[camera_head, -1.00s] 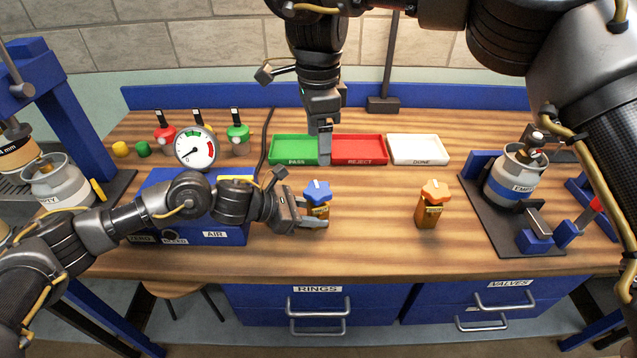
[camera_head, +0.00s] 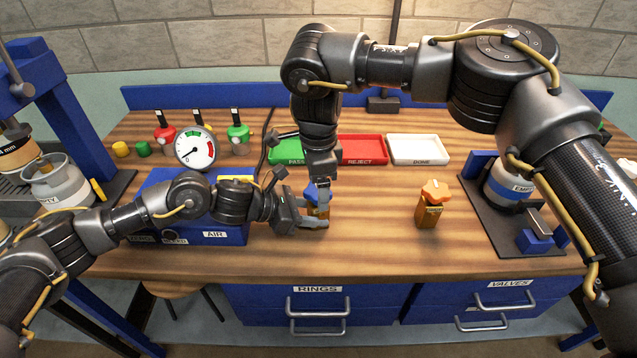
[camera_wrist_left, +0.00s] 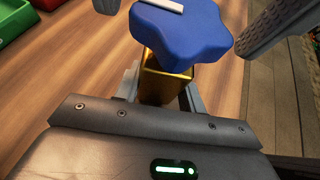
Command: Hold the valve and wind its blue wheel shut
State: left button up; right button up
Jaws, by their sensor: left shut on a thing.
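The valve has a brass body (camera_head: 317,211) and a blue wheel (camera_head: 311,190). It stands upright near the front middle of the bench. My left gripper (camera_head: 315,221) is shut on the brass body from the left. In the left wrist view, the body (camera_wrist_left: 165,84) sits between its fingers, below the lobed blue wheel (camera_wrist_left: 188,32) with a white mark. My right gripper (camera_head: 319,196) points down over the wheel and partly hides it in the head view. The left wrist view shows its fingers apart, one on each side of the wheel, with a visible gap on the right.
Another brass valve with an orange wheel (camera_head: 434,191) stands to the right. Behind are a green PASS tray (camera_head: 287,158), a red REJECT tray (camera_head: 364,160) and a white DONE tray (camera_head: 418,161). A blue AIR box (camera_head: 228,238) with a gauge (camera_head: 194,148) is left.

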jog(key=c, duration=1)
